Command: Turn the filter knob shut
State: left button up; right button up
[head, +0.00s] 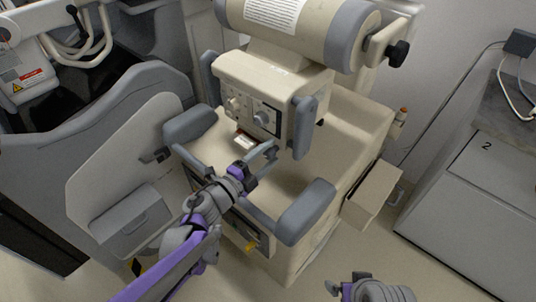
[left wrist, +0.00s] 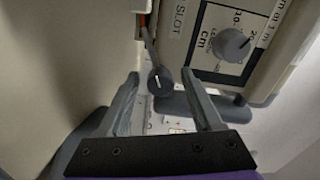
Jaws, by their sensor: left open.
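My left gripper (head: 264,158) is open and empty just below the front panel of the beige machine head (head: 262,82). In the left wrist view, a small dark grey knob (left wrist: 160,81) with a white mark shows in the gap between the open fingertips (left wrist: 160,85), beyond them; no contact is visible. No "filter" label is readable, so I cannot tell which knob is the filter knob. My right gripper (head: 348,285) is low at the bottom edge.
Grey padded handles (head: 306,208) flank the beige cart body (head: 345,150). A large cylinder (head: 298,25) lies above the machine head. A grey cabinet (head: 470,215) stands at right, and another grey and white machine (head: 120,150) at left. Bare floor shows at lower right.

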pick_arm(q)
jog(key=p+v, duration=0.1)
jog(key=v, duration=0.9)
jog(key=shift+s+a, duration=0.25)
jog(key=shift+s, duration=0.05)
